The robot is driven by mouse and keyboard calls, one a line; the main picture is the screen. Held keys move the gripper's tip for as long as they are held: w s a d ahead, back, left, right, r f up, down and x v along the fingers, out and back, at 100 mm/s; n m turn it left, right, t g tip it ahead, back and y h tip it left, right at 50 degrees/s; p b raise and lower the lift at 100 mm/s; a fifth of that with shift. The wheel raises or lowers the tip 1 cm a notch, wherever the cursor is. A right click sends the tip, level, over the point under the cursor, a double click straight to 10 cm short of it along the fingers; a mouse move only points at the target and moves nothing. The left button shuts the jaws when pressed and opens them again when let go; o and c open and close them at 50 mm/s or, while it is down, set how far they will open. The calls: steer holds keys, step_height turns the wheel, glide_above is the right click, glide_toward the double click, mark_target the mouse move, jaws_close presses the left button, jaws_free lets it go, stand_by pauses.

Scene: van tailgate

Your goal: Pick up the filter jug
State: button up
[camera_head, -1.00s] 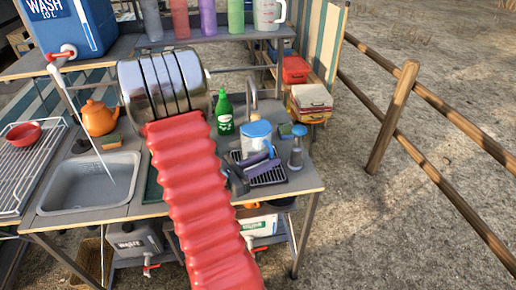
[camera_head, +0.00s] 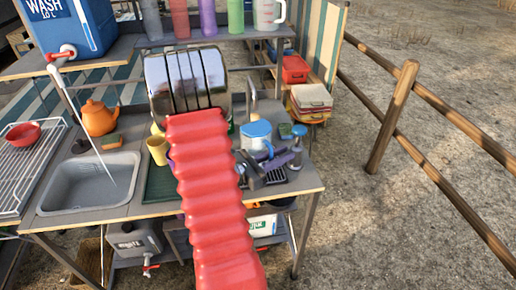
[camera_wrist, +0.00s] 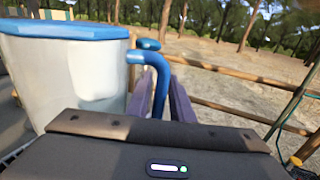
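The filter jug (camera_head: 256,142), with a blue lid, pale body and blue handle, stands upright on the worktop at its right part. In the wrist view the jug (camera_wrist: 65,75) fills the left side, its blue handle (camera_wrist: 160,80) pointing right. My gripper (camera_head: 277,160) is low at the jug's front right, beside the handle. In the wrist view its purple fingers (camera_wrist: 162,95) show on either side of the handle, apart from each other. Whether they touch the handle cannot be told. The lower handle is hidden by the gripper body.
A black dish rack (camera_head: 275,177) lies beneath my gripper. A grey bottle (camera_head: 297,147) stands just right of it, and a sponge (camera_head: 285,131) lies behind. A yellow cup (camera_head: 157,151) stands left of my red arm. The sink (camera_head: 90,185) is further left.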

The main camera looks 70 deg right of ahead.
steer(key=shift+c, duration=0.4)
jaws_close()
stand_by(1.3)
